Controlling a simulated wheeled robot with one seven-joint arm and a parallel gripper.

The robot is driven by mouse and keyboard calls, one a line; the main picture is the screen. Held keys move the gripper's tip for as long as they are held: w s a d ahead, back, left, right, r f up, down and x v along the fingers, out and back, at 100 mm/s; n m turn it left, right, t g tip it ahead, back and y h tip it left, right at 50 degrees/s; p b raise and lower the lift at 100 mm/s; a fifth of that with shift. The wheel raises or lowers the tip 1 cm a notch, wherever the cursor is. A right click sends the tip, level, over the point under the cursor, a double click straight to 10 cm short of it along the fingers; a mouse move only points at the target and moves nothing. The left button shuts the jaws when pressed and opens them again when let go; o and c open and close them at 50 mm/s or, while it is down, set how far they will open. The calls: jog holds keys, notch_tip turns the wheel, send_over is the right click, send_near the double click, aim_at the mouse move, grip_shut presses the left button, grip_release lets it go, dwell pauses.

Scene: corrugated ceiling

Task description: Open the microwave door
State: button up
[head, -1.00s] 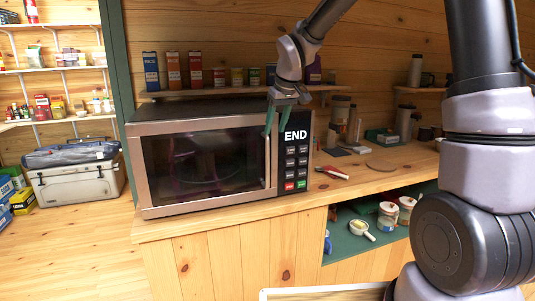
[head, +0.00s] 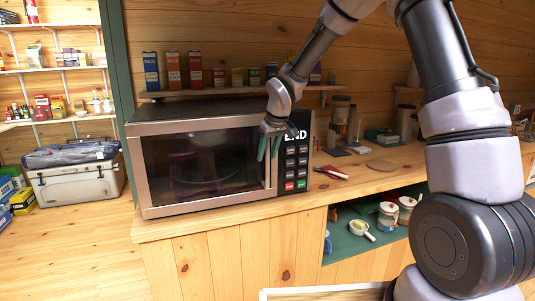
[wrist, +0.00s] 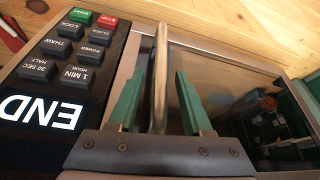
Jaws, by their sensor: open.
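The microwave (head: 195,155) stands on the wooden counter with its dark glass door closed. Its vertical metal handle (head: 268,168) is at the door's right edge, beside the black keypad panel (head: 297,165) with the END display. My gripper (head: 268,150) is at the upper part of the handle. In the wrist view, the green fingers of my gripper (wrist: 155,100) are open, one on each side of the handle (wrist: 160,75). Gaps show between the handle and both fingers. My gripper hides part of the display in the head view.
Red-handled pliers (head: 331,172) lie on the counter right of the microwave. A shelf (head: 220,91) with boxes and cans runs behind it. A cooler (head: 77,180) stands on the floor at left. The space before the door is clear.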

grip_shut()
dwell(1.4)
